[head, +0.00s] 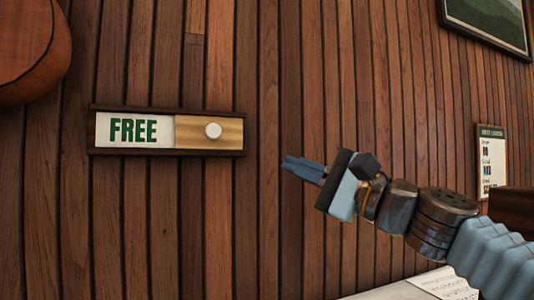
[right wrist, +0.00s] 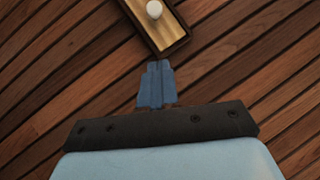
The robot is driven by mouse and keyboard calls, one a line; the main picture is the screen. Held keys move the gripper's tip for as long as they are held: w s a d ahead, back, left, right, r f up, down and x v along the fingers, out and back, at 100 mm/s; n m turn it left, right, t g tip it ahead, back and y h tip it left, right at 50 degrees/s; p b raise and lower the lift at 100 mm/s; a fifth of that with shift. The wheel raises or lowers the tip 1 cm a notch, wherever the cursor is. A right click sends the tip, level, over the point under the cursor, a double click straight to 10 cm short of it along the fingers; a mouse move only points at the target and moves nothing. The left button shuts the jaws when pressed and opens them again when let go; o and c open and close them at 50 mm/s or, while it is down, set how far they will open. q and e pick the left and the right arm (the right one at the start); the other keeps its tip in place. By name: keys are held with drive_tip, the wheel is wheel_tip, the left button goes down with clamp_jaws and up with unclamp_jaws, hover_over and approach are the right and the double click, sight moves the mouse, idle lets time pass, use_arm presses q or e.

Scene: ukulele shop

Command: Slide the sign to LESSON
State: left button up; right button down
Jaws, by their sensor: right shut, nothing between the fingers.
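The sign (head: 167,107) is a dark-framed horizontal board on the plank wall. Its left part shows the white panel with green FREE (head: 132,130). A wooden slider (head: 226,132) with a round white knob (head: 213,130) covers the right part of the frame. The word LESSON is not visible. My right gripper (head: 286,166) is shut and empty, to the right of and below the sign, apart from it in the head view. In the right wrist view the shut fingers (right wrist: 155,75) point toward the frame's end, with the knob (right wrist: 154,9) beyond. My left gripper is not in view.
A guitar-like wooden body (head: 30,50) hangs at upper left. A framed picture (head: 490,22) and a small white notice (head: 491,160) are on the wall at right. Open sheet music (head: 445,284) lies at lower right. The wall around the sign is bare.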

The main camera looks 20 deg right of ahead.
drive_tip(key=p, duration=0.2)
approach(237, 141)
drive_tip(key=w+a+r, duration=0.1)
drive_tip(key=w+a, duration=0.1)
drive_tip(key=a, duration=0.2)
drive_tip(key=a+r+p, duration=0.1)
drive_tip(key=a, duration=0.1)
drive_tip(key=shift+w+r+p, duration=0.1)
drive_tip(key=shift+r+p, duration=0.2)
drive_tip(key=shift+p, duration=0.1)
drive_tip(key=shift+w+a+r, duration=0.1)
drive_tip(key=shift+a, duration=0.25)
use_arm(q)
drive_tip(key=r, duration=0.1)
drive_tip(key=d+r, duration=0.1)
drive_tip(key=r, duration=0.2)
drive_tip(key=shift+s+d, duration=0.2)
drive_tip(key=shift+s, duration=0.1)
